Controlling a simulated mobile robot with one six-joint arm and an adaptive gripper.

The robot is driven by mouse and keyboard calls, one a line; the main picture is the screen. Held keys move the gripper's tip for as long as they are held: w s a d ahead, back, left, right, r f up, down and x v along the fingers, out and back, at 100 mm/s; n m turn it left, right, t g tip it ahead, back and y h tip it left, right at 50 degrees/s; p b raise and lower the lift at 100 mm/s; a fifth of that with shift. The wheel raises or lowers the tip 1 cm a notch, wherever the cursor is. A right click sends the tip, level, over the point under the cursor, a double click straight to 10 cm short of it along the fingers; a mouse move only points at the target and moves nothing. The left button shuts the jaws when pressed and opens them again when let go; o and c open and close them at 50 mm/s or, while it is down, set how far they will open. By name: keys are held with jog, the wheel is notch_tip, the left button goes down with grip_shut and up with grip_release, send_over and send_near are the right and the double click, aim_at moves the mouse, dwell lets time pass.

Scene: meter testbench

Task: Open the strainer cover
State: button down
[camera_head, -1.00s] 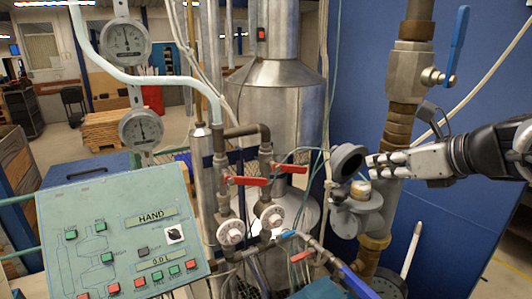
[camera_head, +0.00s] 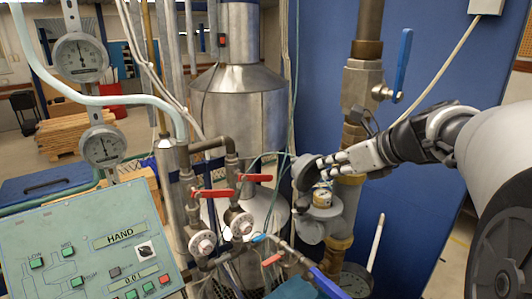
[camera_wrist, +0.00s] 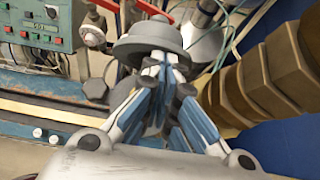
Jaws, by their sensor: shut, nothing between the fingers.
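The strainer cover is a dark grey round cap (camera_head: 304,173). It stands tilted up on the left of the grey body (camera_head: 322,220) mounted on the vertical pipe. The body's pale yellowish round top (camera_head: 321,198) shows uncovered below it. My gripper (camera_head: 322,166) reaches in from the right, with its fingertips at the cap's right side. In the wrist view the cap (camera_wrist: 146,36) is just beyond my fingertips (camera_wrist: 165,62), which are shut together and empty. I cannot tell whether they touch the cap.
A blue-handled valve (camera_head: 403,62) sits on the pipe above. Red-handled valves (camera_head: 218,193) and a green control panel (camera_head: 95,250) lie to the left. A blue wall (camera_head: 430,60) stands behind. A thin cable crosses beside the cap.

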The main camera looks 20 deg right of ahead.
aim_at(321, 157)
jog(key=shift+w+a+r+g+p, duration=0.25)
jog(key=shift+w+r+g+p, duration=0.5)
jog(key=shift+p, duration=2.35)
jog(key=shift+w+a+h+p, duration=0.2)
jog(key=shift+h+p, duration=0.1)
jog(key=shift+p, duration=0.3)
jog(key=shift+w+f, duration=0.15)
jog(key=shift+w, duration=0.2)
jog(key=shift+s, duration=0.2)
jog(key=shift+d, duration=0.1)
